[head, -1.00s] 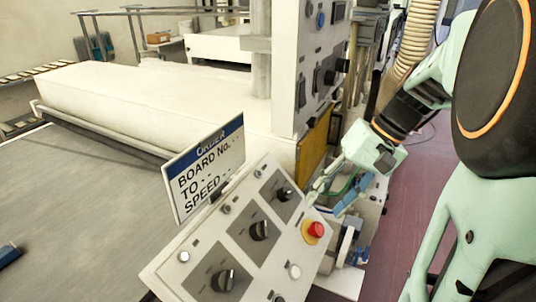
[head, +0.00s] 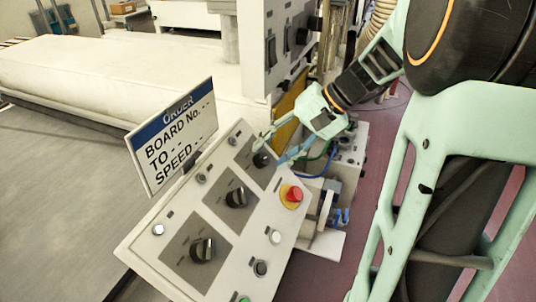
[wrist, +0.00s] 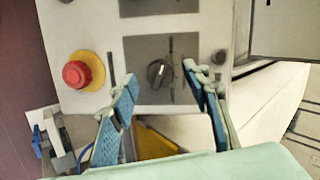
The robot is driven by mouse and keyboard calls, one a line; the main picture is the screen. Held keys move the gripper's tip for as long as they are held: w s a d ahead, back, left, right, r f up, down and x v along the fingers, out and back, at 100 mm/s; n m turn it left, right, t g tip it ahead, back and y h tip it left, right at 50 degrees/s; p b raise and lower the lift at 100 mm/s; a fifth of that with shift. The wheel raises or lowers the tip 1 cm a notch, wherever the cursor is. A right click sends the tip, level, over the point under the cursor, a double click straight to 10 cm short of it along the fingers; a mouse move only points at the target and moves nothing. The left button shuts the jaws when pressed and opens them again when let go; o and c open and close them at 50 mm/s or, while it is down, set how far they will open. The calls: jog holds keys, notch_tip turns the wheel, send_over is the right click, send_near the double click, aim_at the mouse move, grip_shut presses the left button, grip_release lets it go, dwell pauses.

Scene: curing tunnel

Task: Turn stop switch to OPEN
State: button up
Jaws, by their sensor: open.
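A sloped light control panel (head: 215,220) carries three black rotary switches on dark grey plates. The far rotary switch (head: 262,159) is at my gripper (head: 268,152). In the wrist view this switch (wrist: 160,74) lies between the two blue-padded fingers of my open gripper (wrist: 160,76), with visible gaps on both sides. Its pointer is tilted slightly off the plate's marked line. The middle switch (head: 237,198) and the near switch (head: 202,250) stand clear of the fingers. I cannot read any label naming the stop switch or OPEN.
A red mushroom button (head: 294,195) on a yellow base sits close to the fingers, and also shows in the wrist view (wrist: 78,75). A sign (head: 172,135) stands at the panel's left edge. A tall switch cabinet (head: 281,50) rises behind.

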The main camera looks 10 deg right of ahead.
jog(key=shift+x, duration=1.15)
jog(key=c, duration=1.2)
jog(key=shift+o, duration=0.2)
jog(key=m+p, duration=0.1)
jog(key=m, duration=0.3)
jog(key=shift+d+r+y+p, duration=0.1)
jog(key=shift+y+p, duration=0.2)
jog(key=shift+p, duration=0.05)
jog(key=m+p, duration=0.1)
jog(key=m, duration=0.3)
jog(key=shift+t+y, duration=0.4)
jog(key=shift+m, duration=0.4)
